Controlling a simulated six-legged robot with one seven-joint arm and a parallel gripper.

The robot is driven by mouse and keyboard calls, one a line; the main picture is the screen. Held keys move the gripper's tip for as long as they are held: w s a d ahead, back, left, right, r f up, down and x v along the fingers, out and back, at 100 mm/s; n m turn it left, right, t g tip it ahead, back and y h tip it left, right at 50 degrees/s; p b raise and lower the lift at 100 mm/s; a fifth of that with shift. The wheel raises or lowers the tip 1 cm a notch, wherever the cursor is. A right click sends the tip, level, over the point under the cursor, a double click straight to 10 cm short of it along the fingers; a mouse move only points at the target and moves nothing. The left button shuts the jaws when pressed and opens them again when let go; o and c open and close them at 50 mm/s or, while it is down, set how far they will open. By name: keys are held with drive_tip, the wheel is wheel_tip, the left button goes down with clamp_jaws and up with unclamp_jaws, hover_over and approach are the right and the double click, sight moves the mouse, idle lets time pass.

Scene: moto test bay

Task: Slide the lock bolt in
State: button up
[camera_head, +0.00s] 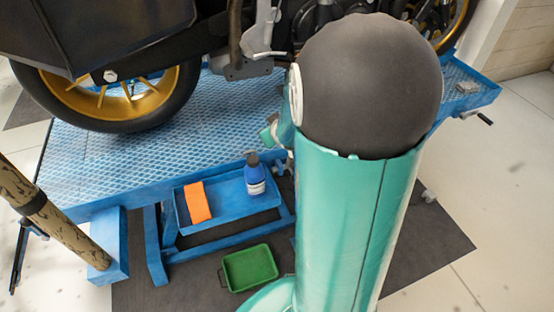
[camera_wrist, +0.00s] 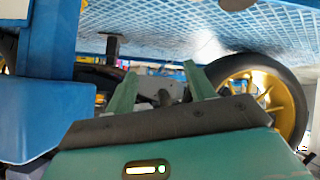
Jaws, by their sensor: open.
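My gripper (camera_wrist: 160,72) shows in the wrist view with its two teal fingers spread apart and nothing held between them. In the head view my large teal arm covers most of the gripper, and only a small part shows beside the lift. I cannot clearly make out the lock bolt in either view. A short dark peg-like part (camera_wrist: 113,46) stands against the blue mesh deck in the wrist view, apart from the fingers; I cannot tell whether it is the bolt. The blue lift platform (camera_head: 130,160) carries a motorcycle.
A green bin (camera_head: 250,268) stands on the dark mat. A gold-rimmed wheel (camera_wrist: 262,90) is beyond the fingers. A blue post (camera_wrist: 48,45) is at left.

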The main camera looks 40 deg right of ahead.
drive_tip(key=s+d+f+t, duration=0.1)
drive_tip(key=d+f, duration=0.1)
drive_tip(key=f, duration=0.3)
drive_tip(key=s+d+f+t+y, duration=0.1)
drive_tip(key=d+f, duration=0.2)
drive_tip(key=f, duration=0.2)
drive_tip(key=s+d+f+t, duration=0.1)
drive_tip(key=d+f, duration=0.2)
drive_tip(key=f, duration=0.2)
drive_tip(key=shift+s+f+y, duration=0.15)
drive_tip(key=shift+s+y, duration=0.1)
drive_tip(key=shift+y, duration=0.05)
drive_tip(key=t+y, duration=0.1)
drive_tip(key=t, duration=0.1)
approach(292, 173)
drive_tip(key=w+d+r, duration=0.1)
drive_tip(key=w, duration=0.1)
drive_tip(key=s+a+f+m+t, duration=0.2)
drive_tip(key=s+f+m+t, duration=0.15)
drive_tip(key=s, duration=0.55)
drive_tip(key=w, duration=0.4)
drive_tip(key=w+d, duration=0.1)
drive_tip(key=w, duration=0.9)
drive_tip(key=shift+d+f, duration=0.25)
